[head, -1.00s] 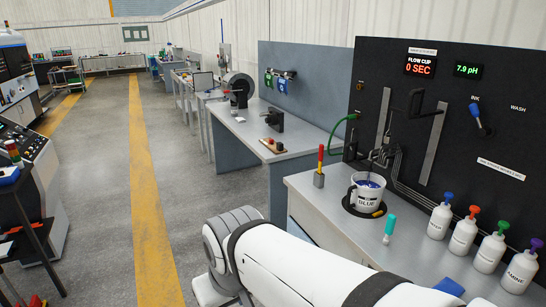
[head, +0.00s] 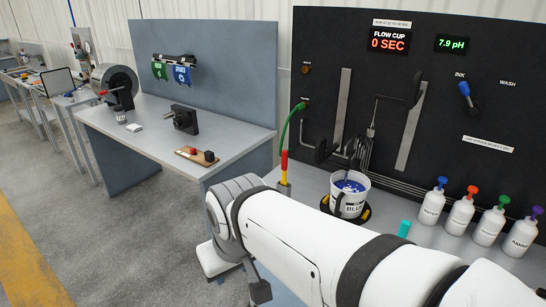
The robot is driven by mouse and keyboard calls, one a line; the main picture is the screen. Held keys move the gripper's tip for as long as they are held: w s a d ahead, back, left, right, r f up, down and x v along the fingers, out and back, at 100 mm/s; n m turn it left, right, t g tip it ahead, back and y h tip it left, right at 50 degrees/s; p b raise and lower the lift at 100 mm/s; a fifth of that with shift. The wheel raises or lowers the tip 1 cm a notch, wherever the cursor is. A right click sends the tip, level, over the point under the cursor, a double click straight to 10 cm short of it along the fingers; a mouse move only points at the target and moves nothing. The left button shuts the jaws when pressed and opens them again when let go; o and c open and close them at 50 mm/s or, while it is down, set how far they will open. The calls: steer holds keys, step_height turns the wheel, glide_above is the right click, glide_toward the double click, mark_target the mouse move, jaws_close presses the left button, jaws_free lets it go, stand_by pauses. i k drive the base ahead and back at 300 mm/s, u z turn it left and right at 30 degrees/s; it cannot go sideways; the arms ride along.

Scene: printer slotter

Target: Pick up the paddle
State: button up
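I cannot tell for sure which thing is the paddle. A slim tool with a red and yellow handle (head: 284,165) stands upright in a small holder on the right-hand bench, just beyond my arm. A white bucket (head: 349,207) with a label and blue ink stands to its right, with a dark tool or rod over its mouth. My white arm crosses the foreground and bends down at the left, in front of the bench. A dark part at its low end (head: 259,290) may belong to my gripper. Its fingers cannot be made out, and no hold shows.
A black panel (head: 330,70) with displays stands behind the bench. Several white bottles with coloured tops (head: 461,214) line the bench at right. A teal-topped item (head: 404,228) is partly hidden by my arm. A grey table (head: 150,140) stands at left, with open floor before it.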

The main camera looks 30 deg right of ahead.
mark_target(284, 152)
steer(key=z, duration=0.55)
steer(key=i, duration=0.8)
steer(key=z, duration=0.35)
steer(key=k, duration=0.85)
steer(key=z, duration=0.2)
steer(key=i, duration=0.85)
steer(key=u, duration=0.05)
